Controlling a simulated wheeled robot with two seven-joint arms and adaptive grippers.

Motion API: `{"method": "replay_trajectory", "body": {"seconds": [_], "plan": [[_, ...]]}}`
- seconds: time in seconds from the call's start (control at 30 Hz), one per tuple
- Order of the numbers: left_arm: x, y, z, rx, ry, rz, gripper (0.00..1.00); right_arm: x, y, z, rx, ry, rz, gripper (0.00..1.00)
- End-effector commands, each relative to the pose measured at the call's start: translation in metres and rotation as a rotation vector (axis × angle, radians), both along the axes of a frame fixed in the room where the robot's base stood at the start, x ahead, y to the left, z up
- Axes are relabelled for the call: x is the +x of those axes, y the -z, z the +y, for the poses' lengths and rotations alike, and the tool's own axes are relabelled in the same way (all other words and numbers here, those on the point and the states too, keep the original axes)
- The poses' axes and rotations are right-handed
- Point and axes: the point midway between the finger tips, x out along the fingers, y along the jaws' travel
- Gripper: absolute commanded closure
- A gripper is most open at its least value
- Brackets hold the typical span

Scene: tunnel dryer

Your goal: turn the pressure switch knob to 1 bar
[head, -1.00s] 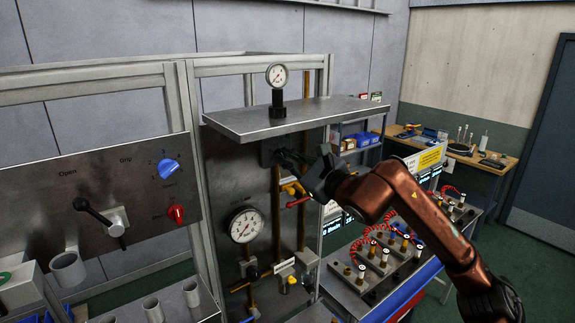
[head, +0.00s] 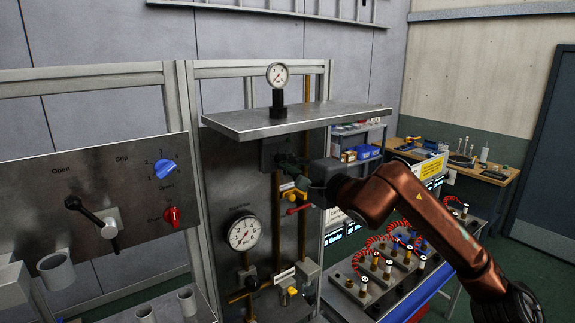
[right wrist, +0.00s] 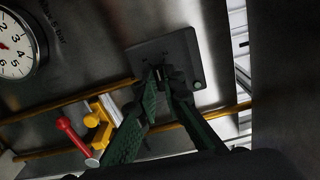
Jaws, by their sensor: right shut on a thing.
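The pressure switch is a dark square box under the metal shelf; its edge shows in the head view (head: 267,152). In the right wrist view its grey plate (right wrist: 185,52) carries a small black knob (right wrist: 159,73). My right gripper (head: 283,160) reaches in from the right under the shelf. In the right wrist view its green-padded fingers (right wrist: 161,88) are shut on the knob, one on each side. The fingers cover much of the knob, and I cannot read the scale or the knob's setting. My left gripper is not in view.
The shelf (head: 300,118) hangs close above my right gripper. A red-handled valve (head: 298,209), a yellow valve (head: 291,191) and vertical brass pipes sit just below. A large gauge (head: 243,231) is lower left. A lever panel (head: 110,190) stands left; a bench with red hoses stands right.

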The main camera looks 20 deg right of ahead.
Motion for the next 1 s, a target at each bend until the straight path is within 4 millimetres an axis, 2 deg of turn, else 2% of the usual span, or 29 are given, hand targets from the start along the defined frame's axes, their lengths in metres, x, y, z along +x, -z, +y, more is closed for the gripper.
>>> {"method": "replay_trajectory", "body": {"seconds": [0.5, 1.0], "plan": [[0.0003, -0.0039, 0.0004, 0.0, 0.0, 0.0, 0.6, -0.0002, 0.0019, 0.0, -0.405, 0.0, -0.146, 1.0], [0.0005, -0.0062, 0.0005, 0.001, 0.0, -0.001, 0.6, 0.0001, 0.0035, 0.0, -0.553, -0.001, -0.199, 1.0]]}}
